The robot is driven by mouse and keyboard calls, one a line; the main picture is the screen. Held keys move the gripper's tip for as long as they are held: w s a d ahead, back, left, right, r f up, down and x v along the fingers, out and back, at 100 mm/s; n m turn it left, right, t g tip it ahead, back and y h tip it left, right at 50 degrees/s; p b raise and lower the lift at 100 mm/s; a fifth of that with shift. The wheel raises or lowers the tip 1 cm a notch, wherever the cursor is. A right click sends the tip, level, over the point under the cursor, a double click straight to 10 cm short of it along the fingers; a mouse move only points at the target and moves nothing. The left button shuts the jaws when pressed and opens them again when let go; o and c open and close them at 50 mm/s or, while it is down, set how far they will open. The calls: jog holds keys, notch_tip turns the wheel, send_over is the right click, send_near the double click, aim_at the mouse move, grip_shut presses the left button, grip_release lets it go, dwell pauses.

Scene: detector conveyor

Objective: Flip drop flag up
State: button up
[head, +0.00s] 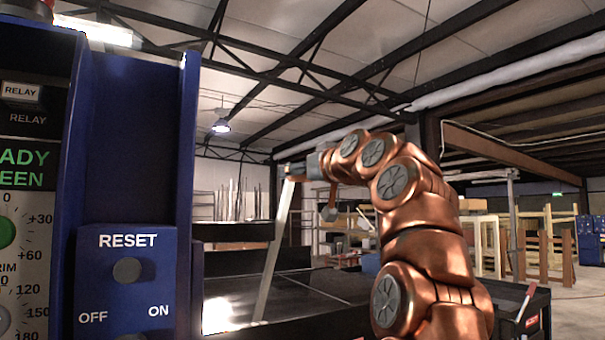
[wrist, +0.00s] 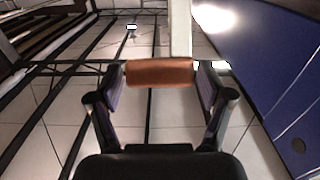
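The drop flag appears as a long pale bar (head: 276,250), standing steeply and leaning slightly right at its top in the head view. In the wrist view the pale bar (wrist: 180,28) runs up from an orange-brown grip (wrist: 160,73) at its end. My gripper (wrist: 160,80) has a finger close against each end of this grip and looks shut on it; any thin gap is too small to tell. In the head view my gripper (head: 308,170) is at the bar's top end, its fingers small and partly hidden.
A blue control cabinet (head: 130,150) with a RESET button (head: 127,270) and OFF/ON labels fills the left. It also shows as a blue wall at right in the wrist view (wrist: 265,70). A dark conveyor surface (head: 315,290) lies below. Shelving and wooden frames stand behind.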

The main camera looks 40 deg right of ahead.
jog(key=c, duration=1.3)
jog(key=shift+c, duration=0.2)
jog(key=shift+f+b, duration=0.15)
jog(key=shift+b, duration=0.15)
jog(key=s+f+t+b, duration=0.1)
jog(key=b, duration=0.4)
jog(key=shift+s+a+f+t, duration=0.1)
jog(key=shift+s+f+t, duration=0.2)
jog(key=shift+f, duration=0.05)
jog(key=s+f+t+b, duration=0.1)
jog(key=b, duration=0.4)
jog(key=shift+s+t+b, duration=0.3)
jog(key=shift+s+t, duration=0.05)
jog(key=shift+t, duration=0.05)
jog(key=shift+f, duration=0.1)
jog(key=shift+s+a+f+t+b, duration=0.1)
jog(key=shift+s+f+t+b, duration=0.45)
jog(key=shift+b, duration=1.45)
jog(key=shift+s+f+t+b, duration=0.2)
jog(key=shift+f+t+b, duration=0.25)
jog(key=shift+b, duration=0.7)
